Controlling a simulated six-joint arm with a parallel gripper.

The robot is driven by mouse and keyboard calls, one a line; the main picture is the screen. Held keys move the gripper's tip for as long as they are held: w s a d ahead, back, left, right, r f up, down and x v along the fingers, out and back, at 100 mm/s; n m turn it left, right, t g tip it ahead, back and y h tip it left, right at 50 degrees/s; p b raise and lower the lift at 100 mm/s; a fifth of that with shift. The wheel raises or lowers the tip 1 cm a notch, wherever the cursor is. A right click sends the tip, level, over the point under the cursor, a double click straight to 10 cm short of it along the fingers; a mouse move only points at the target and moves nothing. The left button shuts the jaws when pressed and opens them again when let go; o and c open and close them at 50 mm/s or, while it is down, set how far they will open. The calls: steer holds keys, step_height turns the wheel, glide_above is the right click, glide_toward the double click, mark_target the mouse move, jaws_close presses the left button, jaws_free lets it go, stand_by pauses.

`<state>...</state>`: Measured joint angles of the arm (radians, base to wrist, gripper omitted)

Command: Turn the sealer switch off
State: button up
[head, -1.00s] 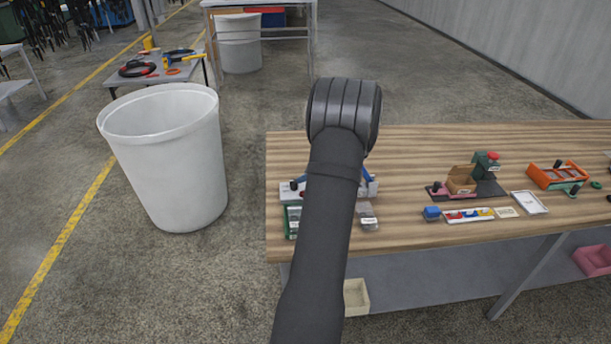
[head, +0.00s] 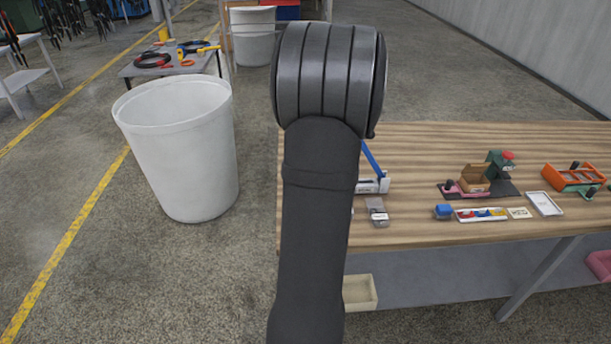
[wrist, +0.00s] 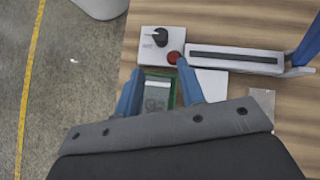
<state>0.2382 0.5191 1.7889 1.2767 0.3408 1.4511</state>
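The sealer's white body shows in the wrist view, with a small box carrying a black rotary switch (wrist: 160,37) at its left end and a red round button or lamp (wrist: 175,57) beside it. The sealer's dark slotted bar (wrist: 235,58) runs to the right, with its blue lever (wrist: 308,45) at the right edge. My gripper (wrist: 160,68) is open, its two blue fingers apart, with the tips in the picture just below the switch box and nothing held between them. In the head view my arm hides most of the sealer (head: 374,186); its raised blue lever shows (head: 372,158).
A green-edged item (wrist: 158,92) lies on the wooden table (head: 420,235), seen between my fingers. A white bin (head: 180,150) stands left of the table. Other small stations sit to the right.

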steer(key=x, duration=1.5)
steer(key=shift+w+a+f, duration=0.1)
steer(key=shift+f, duration=0.1)
steer(key=shift+c, duration=0.5)
steer(key=c, duration=0.6)
